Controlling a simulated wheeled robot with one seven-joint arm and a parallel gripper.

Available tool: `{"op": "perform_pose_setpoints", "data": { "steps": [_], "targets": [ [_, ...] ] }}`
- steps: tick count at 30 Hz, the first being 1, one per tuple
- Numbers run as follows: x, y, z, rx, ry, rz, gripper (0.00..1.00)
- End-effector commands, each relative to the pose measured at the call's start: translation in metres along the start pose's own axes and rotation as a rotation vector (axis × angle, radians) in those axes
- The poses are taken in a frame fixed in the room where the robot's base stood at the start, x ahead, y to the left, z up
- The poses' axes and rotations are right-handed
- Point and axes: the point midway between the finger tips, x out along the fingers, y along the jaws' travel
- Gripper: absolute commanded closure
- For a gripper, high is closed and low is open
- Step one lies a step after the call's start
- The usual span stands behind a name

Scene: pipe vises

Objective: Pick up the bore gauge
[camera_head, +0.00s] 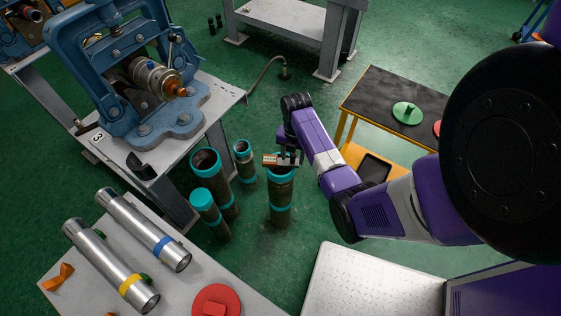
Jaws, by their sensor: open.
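My gripper (289,158) points down over the open top of a dark pipe with teal bands (281,205). The gripper is open. A small red and tan piece (270,160) shows at the gripper's left side, above the pipe's rim. It may be the bore gauge, but it is too small to tell. I cannot see whether it touches the fingers or rests on the pipe. The arm partly hides the fingertips.
Several other teal-banded pipes (243,165) stand close on the left. A blue vise (125,75) sits on a bench. Silver pipes (110,265) and a red disc (216,302) lie at lower left. A black-topped table (372,94) at right holds a green disc (407,112).

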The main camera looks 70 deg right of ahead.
Motion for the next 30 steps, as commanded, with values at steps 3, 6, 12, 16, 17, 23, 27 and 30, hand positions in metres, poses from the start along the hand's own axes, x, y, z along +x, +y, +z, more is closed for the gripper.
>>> {"op": "perform_pose_setpoints", "data": {
  "steps": [3,6,12,16,17,23,27,30],
  "targets": [
    [-0.0003,0.0001,0.0001,0.0,0.0,0.0,0.58],
    [-0.0004,0.0001,0.0001,0.0,0.0,0.0,0.77],
    [-0.0005,0.0001,0.0,0.0,0.0,0.0,1.0],
    [-0.0005,0.0001,0.0,0.0,0.0,0.0,1.0],
    [-0.0005,0.0001,0.0,0.0,0.0,0.0,1.0],
    [-0.0006,0.0001,0.0,0.0,0.0,0.0,1.0],
    [-0.0006,0.0001,0.0,0.0,0.0,0.0,1.0],
    [-0.0006,0.0002,0.0,-0.001,0.0,0.0,1.0]
  ]
}}
